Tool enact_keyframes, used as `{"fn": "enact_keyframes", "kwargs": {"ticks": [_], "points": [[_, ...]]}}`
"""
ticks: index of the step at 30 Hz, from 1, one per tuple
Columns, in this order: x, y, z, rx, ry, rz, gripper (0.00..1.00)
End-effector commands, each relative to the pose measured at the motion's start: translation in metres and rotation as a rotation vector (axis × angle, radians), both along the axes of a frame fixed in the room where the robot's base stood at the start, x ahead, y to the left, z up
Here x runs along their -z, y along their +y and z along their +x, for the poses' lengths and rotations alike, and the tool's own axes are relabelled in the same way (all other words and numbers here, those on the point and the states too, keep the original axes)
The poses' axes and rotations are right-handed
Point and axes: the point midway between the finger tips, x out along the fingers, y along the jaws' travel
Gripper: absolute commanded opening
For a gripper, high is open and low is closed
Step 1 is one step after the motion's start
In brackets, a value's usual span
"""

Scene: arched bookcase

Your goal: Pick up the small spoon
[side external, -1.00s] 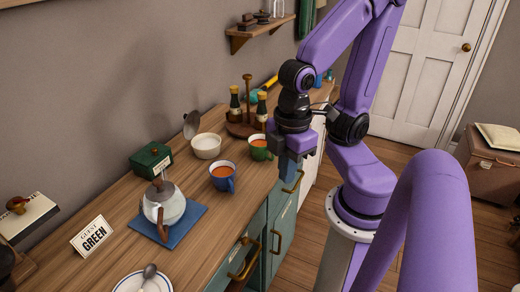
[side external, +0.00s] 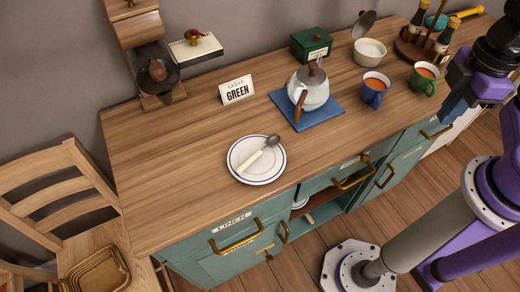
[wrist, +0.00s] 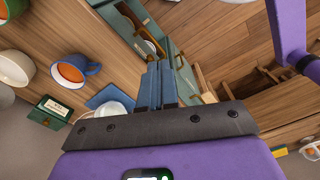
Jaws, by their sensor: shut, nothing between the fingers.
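The small spoon (side external: 260,154) has a grey metal bowl and a pale handle. It lies on a white plate (side external: 236,168) with blue rings, near the front edge of the wooden counter. The spoon's bowl points to the upper right. My gripper (side external: 446,112) is at the right in the side view, by the counter's front edge near the green mug, well away from the spoon. Its blue fingers are together and empty in the wrist view (wrist: 160,75). I cannot make out the spoon in the wrist view.
A teapot (side external: 313,90) stands on a blue mat (side external: 322,119) right of the plate. Blue (side external: 373,94) and green (side external: 422,84) mugs stand farther right. A "GREEN" sign (side external: 237,91) stands behind the plate. The counter left of the plate is clear. Brass handles (side external: 237,241) protrude below.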

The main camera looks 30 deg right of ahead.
Motion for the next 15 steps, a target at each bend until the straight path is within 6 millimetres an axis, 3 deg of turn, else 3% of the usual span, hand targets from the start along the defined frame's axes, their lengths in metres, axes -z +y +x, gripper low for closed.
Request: {"fn": "enact_keyframes", "kwargs": {"ticks": [10,11,15], "points": [[0.0000,0.0000,0.0000,0.000,0.000,0.000,0.00],[0.0000,0.0000,0.0000,0.000,0.000,0.000,0.03],[0.0000,0.0000,0.0000,0.000,0.000,0.000,0.44]]}}
